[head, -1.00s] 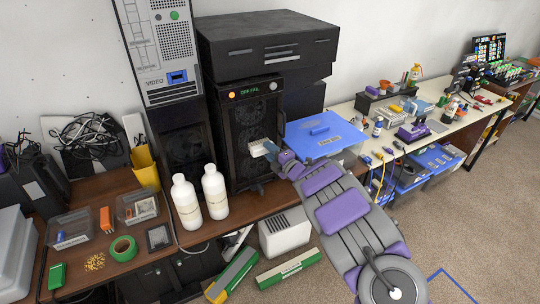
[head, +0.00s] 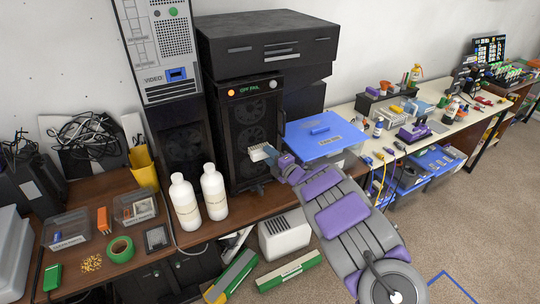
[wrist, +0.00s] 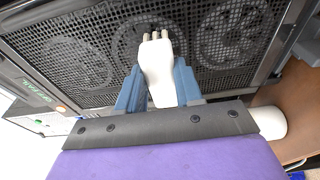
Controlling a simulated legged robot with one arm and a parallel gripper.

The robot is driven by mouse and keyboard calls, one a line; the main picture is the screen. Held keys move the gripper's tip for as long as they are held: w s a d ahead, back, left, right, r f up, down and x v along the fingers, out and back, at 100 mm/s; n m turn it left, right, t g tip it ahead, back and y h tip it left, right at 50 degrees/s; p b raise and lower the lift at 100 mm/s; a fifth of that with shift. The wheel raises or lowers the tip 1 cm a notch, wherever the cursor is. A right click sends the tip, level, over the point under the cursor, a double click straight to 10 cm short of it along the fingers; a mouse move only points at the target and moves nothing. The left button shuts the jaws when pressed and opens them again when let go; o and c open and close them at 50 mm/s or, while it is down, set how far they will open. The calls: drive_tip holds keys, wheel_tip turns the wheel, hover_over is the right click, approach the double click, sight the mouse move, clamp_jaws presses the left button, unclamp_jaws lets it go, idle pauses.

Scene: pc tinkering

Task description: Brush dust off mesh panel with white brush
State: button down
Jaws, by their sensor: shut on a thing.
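My gripper (wrist: 158,88) is shut on the white brush (wrist: 155,62), with a blue-grey finger on each side of its handle. In the wrist view the brush's far end is at or just in front of the dark mesh panel (wrist: 205,72); I cannot tell whether it touches. In the head view the white brush (head: 259,152) is in front of the middle of the black tower's mesh panel (head: 249,113), with my gripper (head: 274,160) to its right. Round fans show behind the mesh. Dust is too small to make out.
Two white bottles (head: 185,203) stand left of the tower at the table's front. A blue-lidded bin (head: 325,138) is close on the right. A black drawer box (head: 267,45) sits above the tower. A yellow holder (head: 143,168) and small trays are further left.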

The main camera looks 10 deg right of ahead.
drive_tip(key=shift+f, duration=1)
drive_tip(key=shift+f, duration=0.1)
wheel_tip(320, 180, down, 5)
drive_tip(key=shift+r, duration=0.15)
idle(0.4)
drive_tip(key=a+v, duration=0.1)
drive_tip(key=v, duration=0.8)
drive_tip(key=shift+s, duration=0.7)
drive_tip(key=shift+a, duration=0.1)
